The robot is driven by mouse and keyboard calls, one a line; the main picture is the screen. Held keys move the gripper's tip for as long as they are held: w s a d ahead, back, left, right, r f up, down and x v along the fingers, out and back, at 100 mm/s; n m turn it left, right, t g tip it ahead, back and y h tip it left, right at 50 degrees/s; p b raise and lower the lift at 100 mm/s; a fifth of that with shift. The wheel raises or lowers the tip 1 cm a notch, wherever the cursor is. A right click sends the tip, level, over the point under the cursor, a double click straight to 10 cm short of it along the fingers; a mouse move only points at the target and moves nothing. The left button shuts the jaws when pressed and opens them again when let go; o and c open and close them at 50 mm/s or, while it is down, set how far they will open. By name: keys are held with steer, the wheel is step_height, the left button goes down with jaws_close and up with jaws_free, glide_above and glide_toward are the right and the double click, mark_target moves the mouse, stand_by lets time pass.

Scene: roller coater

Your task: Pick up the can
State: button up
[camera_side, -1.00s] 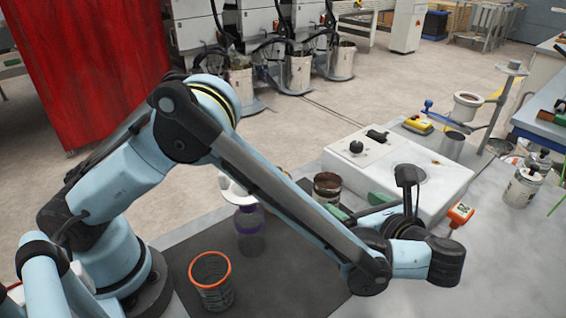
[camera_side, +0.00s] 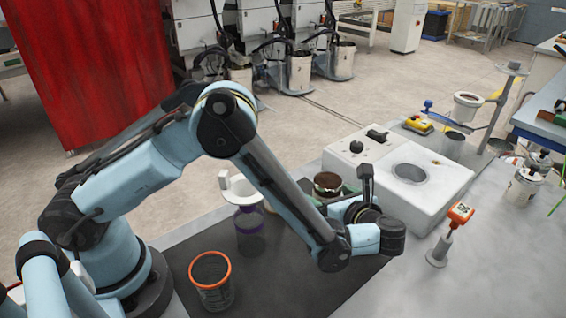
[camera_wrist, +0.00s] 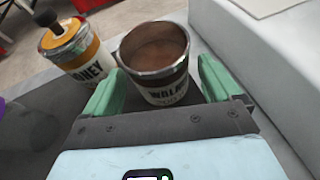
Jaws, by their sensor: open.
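The can (camera_side: 327,184) is open-topped, with a brown inside, and stands beside the white machine. In the wrist view the can (camera_wrist: 160,62) has a metal rim and a label that starts with "WALN". My gripper (camera_wrist: 158,76) is open, with one green finger on each side of the can's near part. I see no clear grip on it. In the side view my gripper (camera_side: 335,198) is close in front of the can, and my wrist hides part of the can's lower body.
A "HONEY" can (camera_wrist: 75,50) with a black knob stands just left of the can. The white machine (camera_side: 430,205) is close on the right. A purple jar (camera_side: 249,221), an orange-rimmed cup (camera_side: 212,290) and an orange-topped tool (camera_side: 440,250) stand around. The dark mat's front (camera_side: 300,285) is clear.

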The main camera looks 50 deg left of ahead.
steer(key=shift+x, duration=1.2)
steer(key=c, duration=1.2)
steer(key=shift+r, duration=0.15)
step_height(320, 180, up, 10)
